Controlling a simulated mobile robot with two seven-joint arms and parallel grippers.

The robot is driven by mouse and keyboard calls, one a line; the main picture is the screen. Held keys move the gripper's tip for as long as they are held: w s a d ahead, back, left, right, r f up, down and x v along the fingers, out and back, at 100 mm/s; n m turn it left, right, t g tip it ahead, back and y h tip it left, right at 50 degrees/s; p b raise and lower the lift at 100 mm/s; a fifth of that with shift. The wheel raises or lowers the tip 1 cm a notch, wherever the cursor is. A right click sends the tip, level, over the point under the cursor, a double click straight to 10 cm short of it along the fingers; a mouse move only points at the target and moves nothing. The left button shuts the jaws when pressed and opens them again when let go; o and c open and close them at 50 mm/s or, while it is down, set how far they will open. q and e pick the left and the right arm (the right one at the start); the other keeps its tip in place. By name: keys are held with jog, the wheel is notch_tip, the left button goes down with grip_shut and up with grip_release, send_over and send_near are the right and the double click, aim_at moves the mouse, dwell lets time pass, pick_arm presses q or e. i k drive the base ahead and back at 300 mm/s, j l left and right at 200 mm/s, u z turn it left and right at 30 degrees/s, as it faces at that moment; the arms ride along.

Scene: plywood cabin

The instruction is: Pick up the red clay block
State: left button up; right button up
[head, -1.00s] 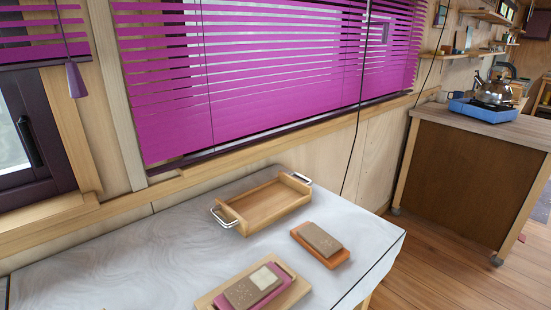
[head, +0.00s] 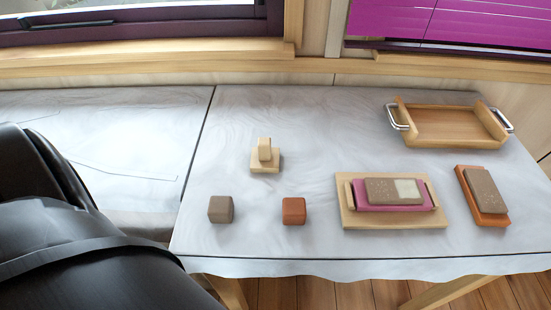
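The red clay block (head: 294,211) is a small reddish-orange cube. It sits on the pale cloth-covered table (head: 300,120) near its front edge, in the head view. A similar grey-brown cube (head: 221,209) sits to its left, with a gap between them. A board with a magenta tray lies to its right. Neither of my grippers shows in the head view. Nothing touches or covers the red block.
A small wooden stand (head: 265,158) is behind the cubes. A wooden board (head: 350,218) bears a magenta tray (head: 378,195) with blocks. An orange holder (head: 491,217) with a brown block lies at the right. A handled wooden tray (head: 440,138) stands behind. Bare table surrounds the cubes.

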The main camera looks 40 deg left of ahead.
aim_at(294, 208)
jog(key=l+u, duration=0.1)
jog(key=u, duration=0.3)
jog(key=k+l+u, duration=0.1)
jog(key=u, duration=0.65)
jog(key=k+l, duration=0.05)
